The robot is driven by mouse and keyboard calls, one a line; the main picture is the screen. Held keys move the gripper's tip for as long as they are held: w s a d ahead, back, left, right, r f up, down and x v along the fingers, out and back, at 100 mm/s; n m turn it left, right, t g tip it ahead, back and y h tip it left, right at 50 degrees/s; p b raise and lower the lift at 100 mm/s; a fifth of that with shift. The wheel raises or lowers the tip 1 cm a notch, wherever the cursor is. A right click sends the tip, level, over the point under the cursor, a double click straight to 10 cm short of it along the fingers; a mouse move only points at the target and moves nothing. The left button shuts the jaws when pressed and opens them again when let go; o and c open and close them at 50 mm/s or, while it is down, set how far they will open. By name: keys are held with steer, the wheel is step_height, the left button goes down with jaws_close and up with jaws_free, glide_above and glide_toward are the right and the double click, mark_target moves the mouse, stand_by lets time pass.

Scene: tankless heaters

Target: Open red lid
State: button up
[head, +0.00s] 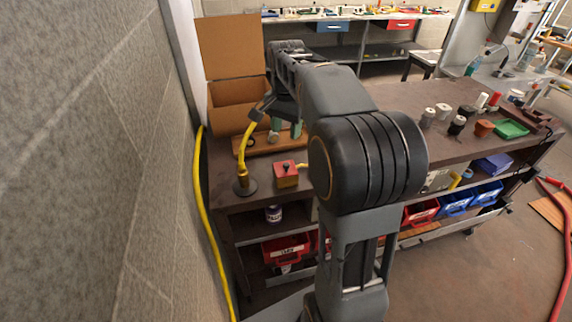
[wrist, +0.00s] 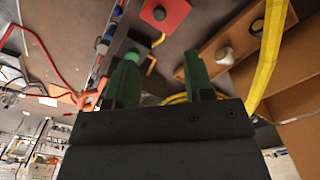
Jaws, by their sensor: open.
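A small box with a red lid (head: 286,168) and a dark knob on top stands near the front left of the dark workbench. The lid looks shut. In the wrist view the red lid (wrist: 172,20) with its round knob is at the top edge, partly cut off. My gripper (head: 285,133) is over the bench behind the red-lidded box, apart from it. In the wrist view my gripper (wrist: 160,80) shows two green fingers spread wide with nothing between them.
A wooden board (wrist: 207,60) with a grey knob lies beside the red lid. An open cardboard box (head: 231,95) stands behind. Cans and a green tray (head: 511,129) are at right.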

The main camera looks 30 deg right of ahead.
mark_target(286, 164)
step_height(286, 164, down, 12)
steer(key=shift+f, duration=0.15)
stand_by(0.3)
jaws_close()
stand_by(0.5)
